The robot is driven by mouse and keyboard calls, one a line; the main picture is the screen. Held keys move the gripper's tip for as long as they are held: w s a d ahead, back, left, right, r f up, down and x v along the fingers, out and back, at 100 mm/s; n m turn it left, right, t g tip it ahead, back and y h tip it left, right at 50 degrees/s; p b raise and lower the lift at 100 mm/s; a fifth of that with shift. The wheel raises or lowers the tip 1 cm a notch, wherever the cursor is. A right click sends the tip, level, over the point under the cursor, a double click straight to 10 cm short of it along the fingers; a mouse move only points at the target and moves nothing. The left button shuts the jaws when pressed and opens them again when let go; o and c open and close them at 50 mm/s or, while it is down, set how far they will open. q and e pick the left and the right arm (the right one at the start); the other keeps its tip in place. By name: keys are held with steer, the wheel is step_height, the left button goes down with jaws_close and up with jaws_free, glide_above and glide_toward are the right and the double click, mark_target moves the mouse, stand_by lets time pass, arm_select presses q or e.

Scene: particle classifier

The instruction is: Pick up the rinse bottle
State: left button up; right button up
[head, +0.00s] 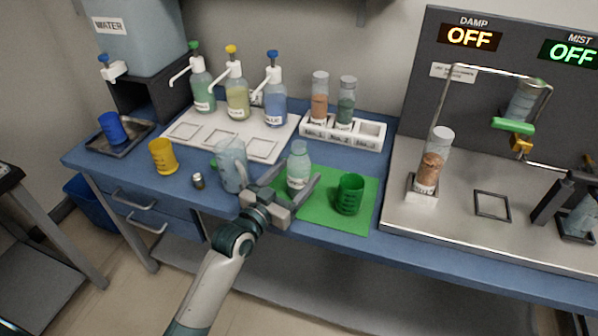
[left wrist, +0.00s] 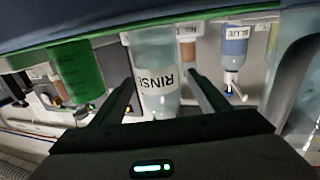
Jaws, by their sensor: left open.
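The rinse bottle (head: 298,170) is a clear, pale green bottle standing upright on the green mat (head: 345,217). Its label reads RINSE in the left wrist view (left wrist: 157,80), where it appears upside down. My left gripper (head: 293,183) is open, with one finger on each side of the bottle. In the left wrist view the bottle shows between the two fingers, with gaps visible beside it. I cannot tell whether either finger touches it. My right gripper is not in view.
A green cup (head: 349,194) stands on the mat right of the gripper. A clear pitcher (head: 231,165) stands close on the left, with a small metal weight (head: 198,180) and a yellow cup (head: 162,156) beyond. Pump bottles on a white tray (head: 184,132) and a vial rack (head: 343,134) stand behind.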

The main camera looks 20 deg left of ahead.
mark_target(293, 166)
arm_select(q)
steer(key=shift+w+d, duration=0.25)
steer(key=shift+w, duration=0.45)
steer(key=shift+c, duration=0.6)
steer(key=c, duration=1.3)
steer(key=shift+r, duration=0.4)
steer(key=shift+r, duration=1.65)
steer(key=s+d+r, duration=0.4)
steer(key=s+r, duration=0.2)
steer(key=s, duration=0.4)
steer(key=shift+s+d+r, duration=0.25)
steer(key=shift+d+r, duration=0.1)
steer(key=shift+r, duration=0.05)
